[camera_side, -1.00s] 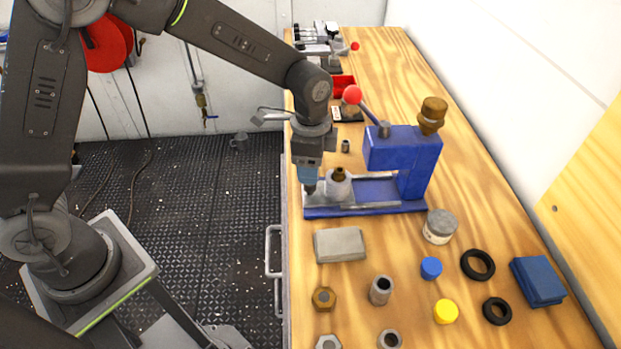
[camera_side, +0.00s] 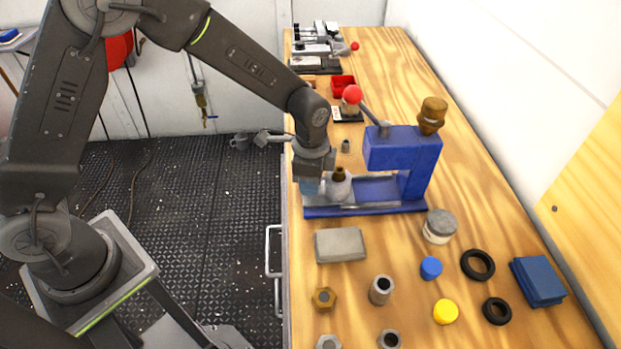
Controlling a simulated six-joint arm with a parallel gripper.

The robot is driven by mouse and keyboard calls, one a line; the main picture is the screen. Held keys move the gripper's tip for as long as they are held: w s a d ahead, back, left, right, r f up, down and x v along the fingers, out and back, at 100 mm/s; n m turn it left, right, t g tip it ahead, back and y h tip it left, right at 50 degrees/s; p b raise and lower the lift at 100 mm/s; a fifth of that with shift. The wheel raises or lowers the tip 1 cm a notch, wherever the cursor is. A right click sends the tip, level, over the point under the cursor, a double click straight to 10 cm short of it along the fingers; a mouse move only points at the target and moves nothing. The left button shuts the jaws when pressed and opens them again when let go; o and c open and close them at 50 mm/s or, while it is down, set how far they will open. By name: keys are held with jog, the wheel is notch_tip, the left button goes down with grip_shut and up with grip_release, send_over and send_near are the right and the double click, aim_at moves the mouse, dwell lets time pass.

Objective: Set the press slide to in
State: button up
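The blue press (camera_side: 402,150) stands on the wooden bench, with a red-knobbed lever (camera_side: 352,94) and a brown knob on top. Its slide (camera_side: 342,186) is a grey carriage with a brown-topped part standing on it, at the left end of the rail in the blue base (camera_side: 372,209). The blue head is to the right of the carriage. My gripper (camera_side: 308,188) is low at the left end of the rail, close beside the carriage on its left. Whether it touches the carriage I cannot tell. Its fingertips are blurred against the rail, so their opening is unclear.
A grey block (camera_side: 340,244), a grey jar (camera_side: 440,226), a blue cap (camera_side: 431,268), a yellow cap (camera_side: 446,311) and black rings (camera_side: 478,265) lie in front of the press. Red bins (camera_side: 342,84) and tools stand behind. The bench's left edge is close to my gripper.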

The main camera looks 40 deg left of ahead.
aim_at(330, 177)
grip_shut()
jog(key=shift+w+d, duration=1.4)
jog(key=shift+w, duration=0.05)
jog(key=o, duration=0.6)
grip_release()
jog(key=shift+r, duration=0.1)
